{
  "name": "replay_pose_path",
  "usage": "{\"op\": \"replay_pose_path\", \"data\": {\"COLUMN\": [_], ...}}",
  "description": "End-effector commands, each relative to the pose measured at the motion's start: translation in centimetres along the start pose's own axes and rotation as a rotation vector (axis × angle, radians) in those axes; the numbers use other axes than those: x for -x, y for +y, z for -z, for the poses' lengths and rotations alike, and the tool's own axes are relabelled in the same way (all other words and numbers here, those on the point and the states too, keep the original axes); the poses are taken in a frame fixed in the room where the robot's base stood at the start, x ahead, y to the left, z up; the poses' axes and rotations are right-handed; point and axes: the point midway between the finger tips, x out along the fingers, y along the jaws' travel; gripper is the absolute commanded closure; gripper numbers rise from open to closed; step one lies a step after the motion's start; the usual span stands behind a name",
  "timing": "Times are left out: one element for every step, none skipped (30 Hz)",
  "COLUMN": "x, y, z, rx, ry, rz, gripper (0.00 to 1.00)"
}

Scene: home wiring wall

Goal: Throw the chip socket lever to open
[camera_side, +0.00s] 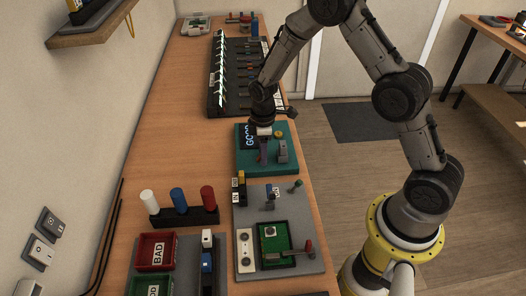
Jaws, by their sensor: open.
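A teal board (248,166) lies on the bench in the middle of the side view. It carries a dark display reading GOOD (248,137), a small grey block (283,152) and a yellowish round part (279,134). My gripper (264,136) is pointed down over the middle of this board, close to a dark purplish upright piece (263,152). The gripper is open; its fingers are small and partly hidden by the wrist. I cannot tell for certain which part is the chip socket lever, or whether the gripper touches anything.
In front, a grey plate (243,213) holds a green-framed fixture (275,239) and a red-handled lever (308,247). White, blue and red cylinders (179,201) stand to its left, behind a red BAD bin (156,252). A black rack (218,97) stands behind.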

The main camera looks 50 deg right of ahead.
Motion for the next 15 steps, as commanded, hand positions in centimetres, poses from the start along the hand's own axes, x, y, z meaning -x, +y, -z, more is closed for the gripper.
{"op": "replay_pose_path", "data": {"x": [0.0, 0.0, 0.01, 0.01, 0.01, 0.02, 0.02, 0.02, 0.03, 0.03, 0.03, 0.03, 0.04, 0.04, 0.04], "y": [-0.01, -0.01, -0.01, -0.01, -0.01, 0.0, 0.0, -0.01, -0.01, -0.01, -0.01, -0.01, -0.02, -0.02, -0.02], "z": [-0.01, -0.01, -0.01, -0.01, -0.01, -0.01, -0.01, 0.0, 0.0, 0.0, 0.0, 0.0, 0.0, 0.0, 0.0], "rx": [0.0, 0.0, 0.0, 0.0, 0.0, 0.0, 0.0, 0.0, 0.0, 0.0, 0.0, 0.0, 0.0, 0.0, 0.0], "ry": [0.0, 0.0, 0.0, 0.0, 0.0, 0.0, 0.0, 0.0, 0.0, 0.0, 0.0, 0.0, 0.0, 0.0, -0.001], "rz": [0.0, 0.0, 0.0, 0.0, 0.0, 0.0, 0.0, 0.0, 0.0, 0.0, 0.0, 0.0, 0.0, 0.001, 0.001], "gripper": [0.5, 0.5, 0.52, 0.57, 0.63, 0.7, 0.75, 0.81, 0.88, 0.93, 0.99, 1.0, 1.0, 1.0, 1.0]}}
